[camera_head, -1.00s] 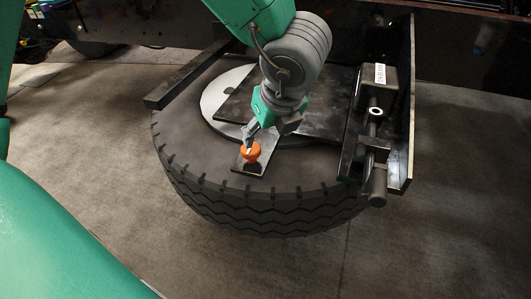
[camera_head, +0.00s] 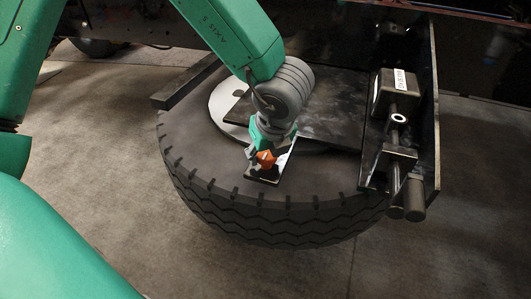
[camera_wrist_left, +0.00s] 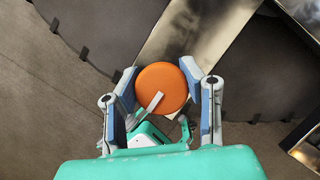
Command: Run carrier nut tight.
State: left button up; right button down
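The orange carrier nut (camera_head: 266,158) stands on the front end of a dark metal strip (camera_head: 262,174) lying over the tyre. My left gripper (camera_head: 262,156) reaches down to it from above. In the left wrist view the nut shows as a round orange cap (camera_wrist_left: 160,90) between the two fingers of my left gripper (camera_wrist_left: 158,84). The finger pads appear to touch it on both sides. A pale strip lies across the lower part of the cap. Threads below the nut are hidden.
The big tyre (camera_head: 270,222) lies flat under a dark carrier plate (camera_head: 320,105). A bracket (camera_head: 432,130) with a box (camera_head: 388,95) and shafts (camera_head: 405,185) stands at the right. A dark bar (camera_head: 185,87) lies at the back left. Floor in front is clear.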

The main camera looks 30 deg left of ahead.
pick_arm(q)
jog(key=shift+s+a+f, duration=0.1)
jog(key=shift+a+f, duration=0.05)
jog(key=shift+a, duration=0.35)
jog(key=shift+c, duration=0.2)
jog(key=shift+d+r, duration=0.2)
jog(key=shift+d, duration=0.75)
jog(key=shift+a, duration=0.3)
pick_arm(e)
jog(key=shift+d, duration=0.15)
pick_arm(q)
jog(key=shift+d, duration=0.1)
pick_arm(e)
jog(key=shift+d+r, duration=0.1)
